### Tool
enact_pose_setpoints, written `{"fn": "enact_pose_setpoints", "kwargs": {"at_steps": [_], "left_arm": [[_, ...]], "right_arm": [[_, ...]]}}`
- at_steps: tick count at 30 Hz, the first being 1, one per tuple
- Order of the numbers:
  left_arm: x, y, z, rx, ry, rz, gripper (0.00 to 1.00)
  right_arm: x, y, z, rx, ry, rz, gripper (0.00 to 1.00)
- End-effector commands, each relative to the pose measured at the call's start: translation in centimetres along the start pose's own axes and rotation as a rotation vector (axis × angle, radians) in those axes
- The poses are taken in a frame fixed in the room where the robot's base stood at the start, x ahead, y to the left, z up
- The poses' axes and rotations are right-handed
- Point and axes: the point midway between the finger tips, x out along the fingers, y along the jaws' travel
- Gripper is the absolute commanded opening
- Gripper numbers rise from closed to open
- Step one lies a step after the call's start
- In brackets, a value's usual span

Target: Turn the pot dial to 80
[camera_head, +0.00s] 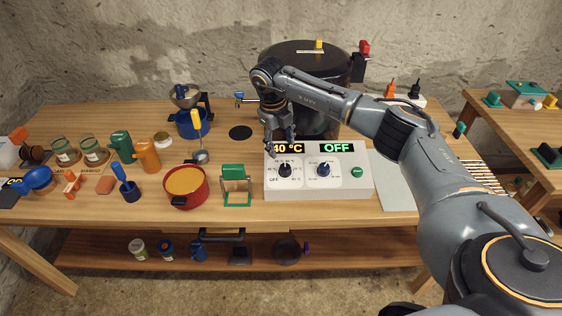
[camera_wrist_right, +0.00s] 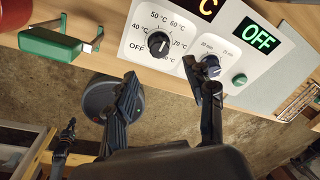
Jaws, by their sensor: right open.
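The control panel (camera_head: 318,190) is a white box on the table in front of the large dark pot (camera_head: 303,60). Its left display (camera_head: 289,149) reads 40 °C and its right display (camera_head: 338,148) reads OFF. The black temperature dial (camera_head: 285,170) sits on the left, ringed by temperature labels and OFF; it also shows in the right wrist view (camera_wrist_right: 158,43). A blue knob (camera_head: 323,169) is to its right. My right gripper (camera_head: 280,137) is open and empty, above the panel's back left edge, apart from the dial. My left gripper is out of view.
A green button (camera_head: 357,171) is at the panel's right. A green stand (camera_head: 236,185) and a red pot (camera_head: 186,186) are close on its left. A ladle (camera_head: 200,152) leans by a blue pot. A pale grey board (camera_head: 391,180) lies to the right.

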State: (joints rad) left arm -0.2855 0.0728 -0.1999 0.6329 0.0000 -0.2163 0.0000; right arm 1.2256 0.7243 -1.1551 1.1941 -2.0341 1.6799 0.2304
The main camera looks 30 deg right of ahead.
Motion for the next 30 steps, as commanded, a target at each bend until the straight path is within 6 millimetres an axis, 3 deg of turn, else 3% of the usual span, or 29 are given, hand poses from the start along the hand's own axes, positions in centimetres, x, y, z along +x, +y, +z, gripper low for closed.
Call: {"fn": "enact_pose_setpoints", "kwargs": {"at_steps": [5,12,18,26,30], "left_arm": [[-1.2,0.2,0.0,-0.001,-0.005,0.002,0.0],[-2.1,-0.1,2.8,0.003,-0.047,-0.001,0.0],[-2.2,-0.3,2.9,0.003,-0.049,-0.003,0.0],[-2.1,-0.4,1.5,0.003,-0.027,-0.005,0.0],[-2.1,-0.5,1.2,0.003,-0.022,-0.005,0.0]], "right_arm": [[3.8,0.1,-0.1,-0.002,0.003,0.001,0.54],[7.8,0.1,0.0,-0.002,0.001,0.002,0.54],[9.2,0.0,0.0,-0.002,-0.001,0.0,0.54],[9.3,0.1,0.1,-0.003,-0.003,0.0,0.54],[9.3,0.1,0.1,-0.003,-0.002,0.0,0.29]]}}
